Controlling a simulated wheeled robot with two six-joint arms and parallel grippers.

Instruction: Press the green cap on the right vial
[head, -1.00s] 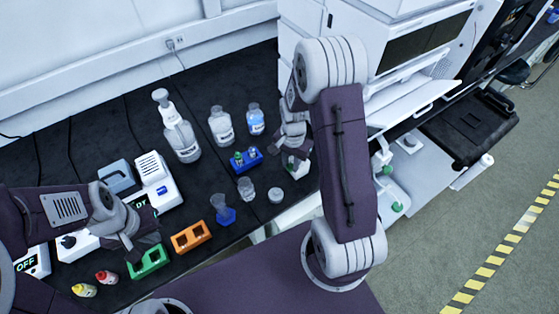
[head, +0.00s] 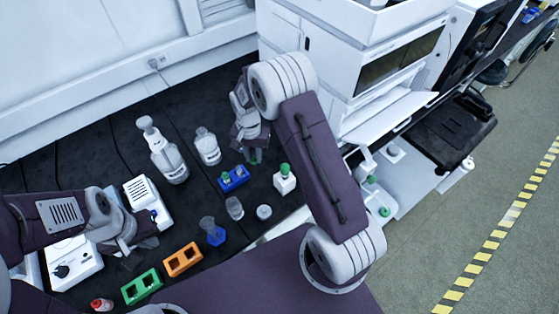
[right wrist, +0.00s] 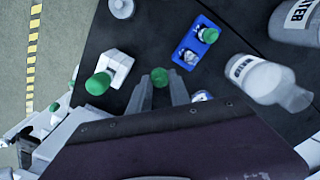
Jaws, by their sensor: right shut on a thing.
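My right gripper (head: 252,152) is shut on a green cap (right wrist: 160,77), held between the fingertips in the air, right of and beyond the blue rack (head: 236,183). The blue rack (right wrist: 181,48) holds two vials. In the head view the left vial wears a green cap (head: 226,175); it also shows in the right wrist view (right wrist: 208,35). The right vial (head: 239,171) has a clear top with no green cap, and it also shows in the right wrist view (right wrist: 190,58). My left gripper (head: 128,254) hangs at the left, its fingers too unclear to read.
A white block with a green top (head: 284,181) stands right of the rack. Bottles (head: 207,146) stand behind it. A clear cup (head: 234,208), a white lid (head: 264,212), a blue holder (head: 214,233), and orange (head: 184,259) and green (head: 141,286) racks lie nearer.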

